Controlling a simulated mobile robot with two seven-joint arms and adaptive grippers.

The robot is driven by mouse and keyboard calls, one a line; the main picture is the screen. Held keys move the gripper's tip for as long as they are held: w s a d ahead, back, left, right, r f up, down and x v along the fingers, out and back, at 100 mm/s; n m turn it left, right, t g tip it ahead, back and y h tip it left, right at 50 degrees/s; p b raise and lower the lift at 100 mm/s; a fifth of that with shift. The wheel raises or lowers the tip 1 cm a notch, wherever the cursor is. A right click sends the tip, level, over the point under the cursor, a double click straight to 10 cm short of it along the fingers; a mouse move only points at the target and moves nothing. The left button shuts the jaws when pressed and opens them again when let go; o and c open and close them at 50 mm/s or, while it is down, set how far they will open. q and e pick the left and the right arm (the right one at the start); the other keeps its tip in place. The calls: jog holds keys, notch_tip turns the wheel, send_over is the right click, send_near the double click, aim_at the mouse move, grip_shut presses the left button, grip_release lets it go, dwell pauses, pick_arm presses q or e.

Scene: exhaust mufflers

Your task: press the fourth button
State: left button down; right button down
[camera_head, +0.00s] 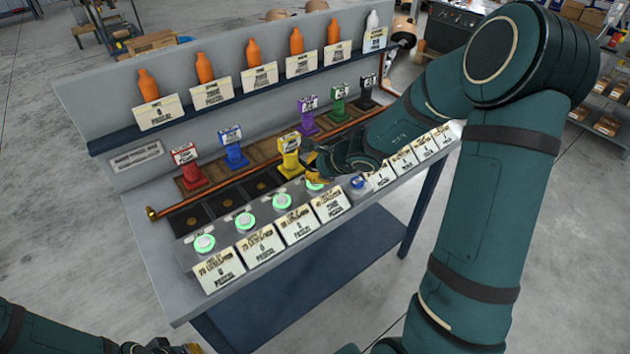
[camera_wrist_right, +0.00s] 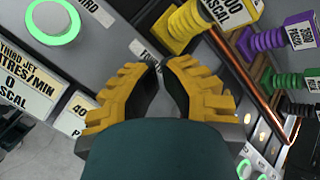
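A row of round buttons with green lit rings runs along the front of the bench panel in the head view. From the left these are the first button (camera_head: 204,243), second button (camera_head: 245,221), third button (camera_head: 281,201) and fourth button (camera_head: 314,185). The fourth is partly covered by my right gripper (camera_head: 312,165), which hangs just above it; contact cannot be told. The third button (camera_wrist_right: 52,22) shows there; the fourth is hidden. Only a sliver of my left gripper (camera_head: 180,347) shows.
White label cards (camera_head: 297,224) line the front edge. Coloured ribbed parts, including a yellow one (camera_head: 289,155), stand behind the buttons along a copper pipe (camera_head: 225,183). Orange bottles (camera_head: 254,50) stand on the rear shelf.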

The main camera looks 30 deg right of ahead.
jog(key=shift+f, duration=0.25)
jog(key=shift+r, duration=0.1)
dwell(0.5)
jog(key=shift+r+p, duration=0.35)
jog(key=shift+r, duration=0.35)
jog(key=shift+r, duration=0.1)
notch_tip(320, 180, up, 5)
jog(key=p, duration=0.4)
